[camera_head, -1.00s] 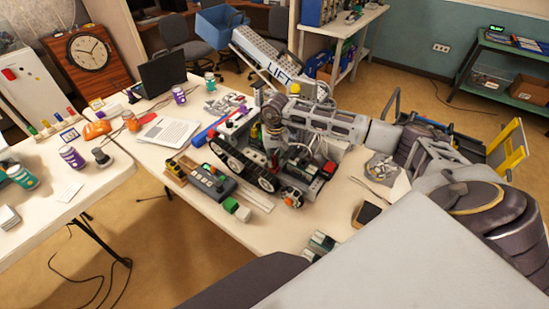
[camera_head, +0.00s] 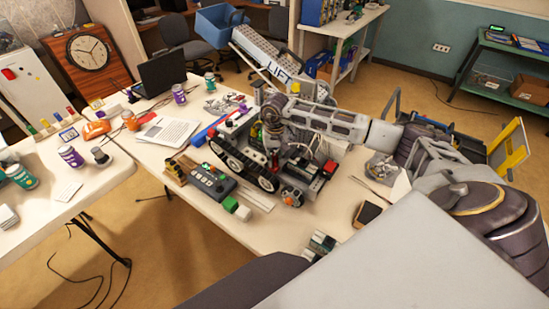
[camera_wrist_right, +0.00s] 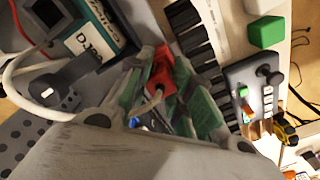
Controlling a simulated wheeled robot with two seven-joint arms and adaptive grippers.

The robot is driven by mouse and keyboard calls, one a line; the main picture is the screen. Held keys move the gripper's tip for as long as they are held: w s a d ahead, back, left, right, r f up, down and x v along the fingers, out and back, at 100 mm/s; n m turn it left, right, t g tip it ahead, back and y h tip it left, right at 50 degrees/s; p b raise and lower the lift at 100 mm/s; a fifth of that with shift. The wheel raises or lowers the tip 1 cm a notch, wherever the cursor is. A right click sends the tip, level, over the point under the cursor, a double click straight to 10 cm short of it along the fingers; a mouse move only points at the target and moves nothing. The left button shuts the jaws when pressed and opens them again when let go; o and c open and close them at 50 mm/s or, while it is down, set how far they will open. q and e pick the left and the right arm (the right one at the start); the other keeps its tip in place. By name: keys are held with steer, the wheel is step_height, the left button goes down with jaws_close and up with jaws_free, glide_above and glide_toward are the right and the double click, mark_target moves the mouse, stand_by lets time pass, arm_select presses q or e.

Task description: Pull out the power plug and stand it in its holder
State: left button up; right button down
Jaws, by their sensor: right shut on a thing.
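The tracked robot (camera_head: 255,165) stands on the white table, with black tracks and exposed parts. My right gripper (camera_wrist_right: 162,80) is shut on a red power plug (camera_wrist_right: 158,72), which sits between the green finger pads in the right wrist view. A pale cable (camera_wrist_right: 150,104) runs from the plug back toward my wrist. In the head view my right gripper (camera_head: 272,138) points down over the robot and partly hides it. I cannot tell whether the plug is still in its socket. I cannot clearly make out the plug's holder. My left gripper is out of view.
A control box (camera_head: 213,183) with knobs and a green block (camera_head: 231,204) lie in front of the robot. A wooden tool stand (camera_head: 176,172) is at its left. A labelled teal-and-black box (camera_wrist_right: 95,35) is beside my gripper.

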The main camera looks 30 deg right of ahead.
steer(key=shift+f+b, duration=0.45)
steer(key=shift+b, duration=0.3)
stand_by(1.1)
steer(key=c, duration=1.2)
jaws_free()
steer(key=shift+r, duration=0.15)
steer(key=shift+r+p, duration=1.45)
steer(key=shift+r, duration=1.9)
